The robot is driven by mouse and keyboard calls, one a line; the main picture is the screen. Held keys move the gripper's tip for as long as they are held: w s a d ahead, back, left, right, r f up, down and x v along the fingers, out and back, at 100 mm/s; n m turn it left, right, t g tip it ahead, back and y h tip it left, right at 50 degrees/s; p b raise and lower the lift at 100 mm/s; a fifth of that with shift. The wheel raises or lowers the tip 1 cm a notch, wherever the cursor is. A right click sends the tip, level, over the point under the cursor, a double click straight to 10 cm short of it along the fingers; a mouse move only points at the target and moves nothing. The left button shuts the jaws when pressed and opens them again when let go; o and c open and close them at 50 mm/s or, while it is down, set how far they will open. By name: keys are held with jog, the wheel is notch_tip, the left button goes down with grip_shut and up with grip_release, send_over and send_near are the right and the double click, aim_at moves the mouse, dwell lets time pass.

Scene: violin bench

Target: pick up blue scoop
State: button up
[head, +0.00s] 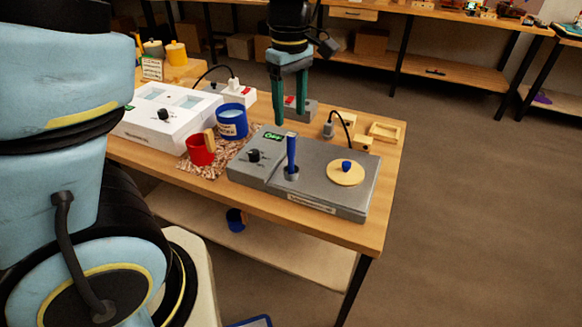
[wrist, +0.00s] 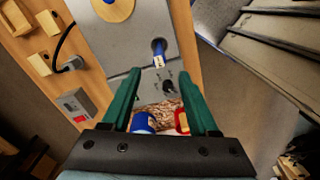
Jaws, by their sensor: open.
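A small blue cup-like thing (head: 236,220) with a brownish part stands on the shelf under the bench in the head view. It looks like the blue scoop, but it is small and dark, so I cannot be sure. My gripper (head: 289,118) is open and empty, pointing down above the grey device, higher than the bench top and well apart from the blue thing. In the wrist view my gripper (wrist: 160,76) spans a view of the grey device and the cloth. I cannot make out the blue thing on the shelf in that view.
The grey device (head: 328,190) holds an upright blue-handled tool (head: 291,153). A red cup (head: 200,149) with a wooden handle and a blue labelled pot (head: 232,122) stand beside it. A white box (head: 150,129) is left. The bench top (head: 372,230) overhangs the shelf (head: 290,252).

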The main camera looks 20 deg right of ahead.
send_over(291, 169)
jog(key=f, duration=0.6)
jog(key=f+p, duration=0.1)
jog(key=f, duration=0.3)
jog(key=shift+w+d+f, duration=0.1)
jog(key=shift+w, duration=0.3)
grip_shut()
